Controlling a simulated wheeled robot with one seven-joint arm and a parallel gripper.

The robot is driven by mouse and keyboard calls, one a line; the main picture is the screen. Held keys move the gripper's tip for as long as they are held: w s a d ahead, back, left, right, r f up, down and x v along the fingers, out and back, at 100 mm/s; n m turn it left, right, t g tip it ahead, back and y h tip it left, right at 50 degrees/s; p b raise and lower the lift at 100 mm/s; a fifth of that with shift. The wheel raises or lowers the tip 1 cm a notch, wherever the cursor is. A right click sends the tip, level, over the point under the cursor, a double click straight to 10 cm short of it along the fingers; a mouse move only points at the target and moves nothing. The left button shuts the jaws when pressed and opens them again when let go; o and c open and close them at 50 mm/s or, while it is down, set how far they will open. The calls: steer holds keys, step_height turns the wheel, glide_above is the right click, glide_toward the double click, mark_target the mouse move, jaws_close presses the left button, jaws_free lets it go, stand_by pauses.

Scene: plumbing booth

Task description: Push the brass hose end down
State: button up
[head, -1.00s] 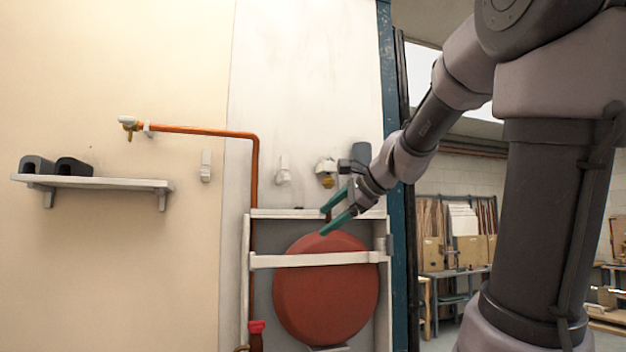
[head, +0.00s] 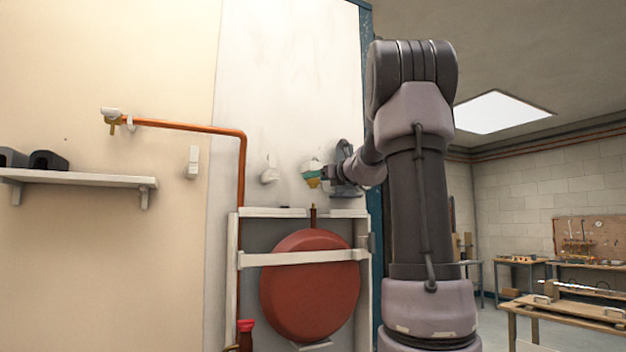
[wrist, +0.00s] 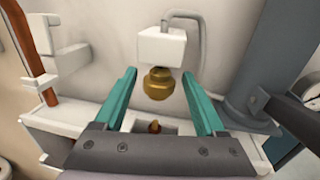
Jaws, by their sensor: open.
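The brass hose end (wrist: 158,84) hangs below a white block (wrist: 161,44) on the wall; it also shows in the head view (head: 312,183), partly hidden by my gripper. My gripper (wrist: 158,74) is open, with one green finger on each side of the hose end. Gaps show between the hose end and both fingers in the wrist view. In the head view my gripper (head: 315,173) reaches in from the right at the hose end's height. A small brass stub (wrist: 155,127) stands below, between the fingers in the wrist view.
A white frame (head: 290,259) holds a round red vessel (head: 310,290) below. A copper pipe (head: 242,170) runs up the wall at the left. A white wall fitting (head: 269,172) is left of my gripper. A grey column (wrist: 233,60) stands close on the right.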

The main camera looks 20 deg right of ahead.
steer(key=shift+w+a, duration=0.25)
steer(key=shift+w, duration=1.05)
jaws_close()
steer(key=shift+f, duration=3.05)
jaws_free()
